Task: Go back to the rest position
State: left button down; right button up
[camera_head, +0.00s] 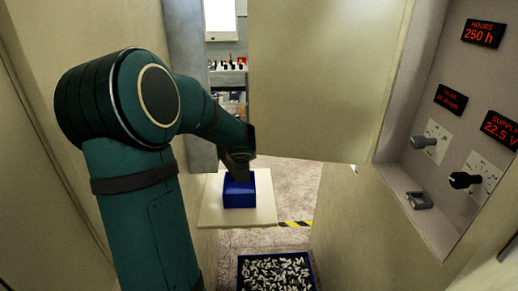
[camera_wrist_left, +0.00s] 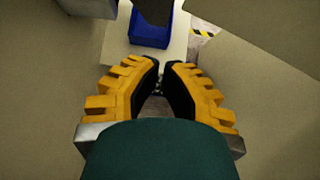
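My left arm comes in from the left in the head view, and its gripper (camera_head: 238,168) hangs in front of a blue bin (camera_head: 239,189). The fingers are hard to make out there. In the left wrist view my left gripper (camera_wrist_left: 162,65) shows two yellow-backed fingers with dark pads. A narrow gap separates the fingertips, and nothing is held between them. The blue bin (camera_wrist_left: 151,27) shows beyond the fingertips, apart from them. My right gripper is in neither view.
The bin stands on a pale board (camera_head: 262,204). A blue crate (camera_head: 241,276) of small pale parts is below. A beige panel (camera_head: 310,80) fills the upper middle. A control panel with displays and knobs (camera_head: 465,180) is at right. Yellow-black tape (camera_head: 294,224) marks the floor.

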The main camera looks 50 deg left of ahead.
pick_arm(q)
jog(key=w+d+f+n+h+b, duration=0.25)
jog(key=d+f+n+h, duration=0.2)
jog(key=d+f, duration=0.8)
jog(key=w+d+f+n+h+b, duration=0.25)
jog(key=d+f+n, duration=0.35)
jog(key=d+f, duration=0.7)
jog(key=s+d+f+n+g+h+b, duration=0.1)
jog(key=s+d+f+n+b, duration=0.1)
jog(key=d+f+n, duration=0.3)
jog(key=s+d+f+n+g+h+b, duration=0.1)
jog(key=s+d+f+n, duration=0.4)
jog(key=d, duration=0.4)
jog(key=s+d+f+n+g+h+b, duration=0.1)
jog(key=s+d+f+n, duration=0.3)
jog(key=d, duration=0.4)
jog(key=f+n+h+b, duration=0.1)
jog(key=n, duration=0.1)
jog(key=shift+s+f+n+b, duration=0.25)
jog(key=shift+f+n+b, duration=0.1)
jog(key=shift+f, duration=0.05)
jog(key=shift+s+d, duration=0.1)
jog(key=shift+d, duration=0.05)
